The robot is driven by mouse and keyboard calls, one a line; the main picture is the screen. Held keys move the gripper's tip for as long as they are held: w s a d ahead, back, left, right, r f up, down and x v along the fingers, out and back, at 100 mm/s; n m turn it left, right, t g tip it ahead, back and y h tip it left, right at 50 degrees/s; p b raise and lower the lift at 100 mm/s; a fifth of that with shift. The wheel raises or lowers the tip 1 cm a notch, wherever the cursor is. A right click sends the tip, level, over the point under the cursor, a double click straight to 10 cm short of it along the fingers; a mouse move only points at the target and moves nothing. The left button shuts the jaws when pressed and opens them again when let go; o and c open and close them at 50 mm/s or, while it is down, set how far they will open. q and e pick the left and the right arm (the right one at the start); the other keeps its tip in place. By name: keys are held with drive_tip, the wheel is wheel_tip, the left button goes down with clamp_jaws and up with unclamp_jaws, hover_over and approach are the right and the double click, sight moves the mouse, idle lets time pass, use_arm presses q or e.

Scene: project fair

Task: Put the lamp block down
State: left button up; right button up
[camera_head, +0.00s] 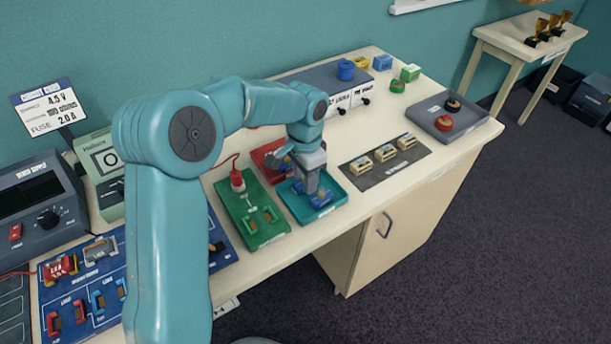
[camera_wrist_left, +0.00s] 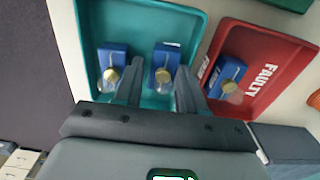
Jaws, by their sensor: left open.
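My left gripper (camera_head: 312,188) is low over the teal tray (camera_head: 338,201), fingers pointing down. In the left wrist view its two fingers (camera_wrist_left: 160,78) are apart and open. A blue lamp block (camera_wrist_left: 166,57) with a brass-coloured bulb holder is in the teal tray (camera_wrist_left: 137,20), between the fingertips as seen there; whether a finger touches it I cannot tell. Another blue lamp block (camera_wrist_left: 112,58) sits to its left in the same tray. A third (camera_wrist_left: 228,72) lies in the red tray marked FAULTY (camera_wrist_left: 282,85). My right gripper is not in view.
A green board (camera_head: 252,225) with a red plug lies left of the teal tray. The table's front edge is close by.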

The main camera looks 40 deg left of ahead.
use_arm(q)
drive_tip(key=shift+w+a+r, duration=0.2)
drive_tip(key=shift+a+r, duration=0.05)
drive_tip(key=shift+r, duration=0.05)
drive_tip(key=shift+r, duration=0.25)
wheel_tip(320, 180, up, 12)
drive_tip(key=p, duration=0.1)
drive_tip(key=shift+d+r, duration=0.15)
drive_tip(key=shift+s, duration=0.15)
idle(0.4)
